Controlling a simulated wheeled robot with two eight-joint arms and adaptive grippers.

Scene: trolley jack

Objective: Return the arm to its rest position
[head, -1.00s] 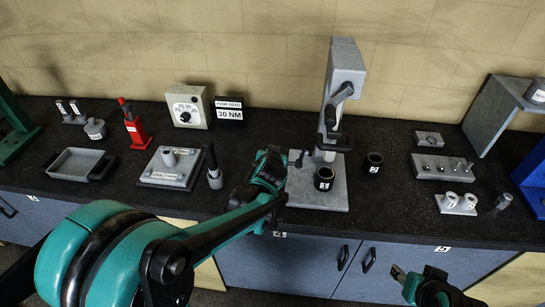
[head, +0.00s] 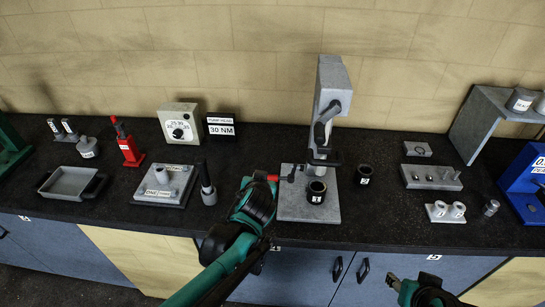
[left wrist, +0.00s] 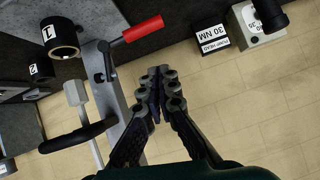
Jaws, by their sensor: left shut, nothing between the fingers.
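My left gripper (head: 262,183) is at the counter's front, just left of the grey press (head: 333,100) and beside its red-tipped handle (head: 272,178). In the left wrist view the left gripper (left wrist: 160,74) has its fingers together with nothing between them. The red handle (left wrist: 143,29) shows ahead of them there, apart from the fingertips in the picture. My right gripper (head: 394,281) is low in front of the cabinet doors, partly in view; its jaw opening is unclear.
A black-ringed cup (head: 316,192) labelled 1 stands on the press base, another cup (head: 363,174) to its right. A red jack (head: 127,146) and tray (head: 68,183) are farther left.

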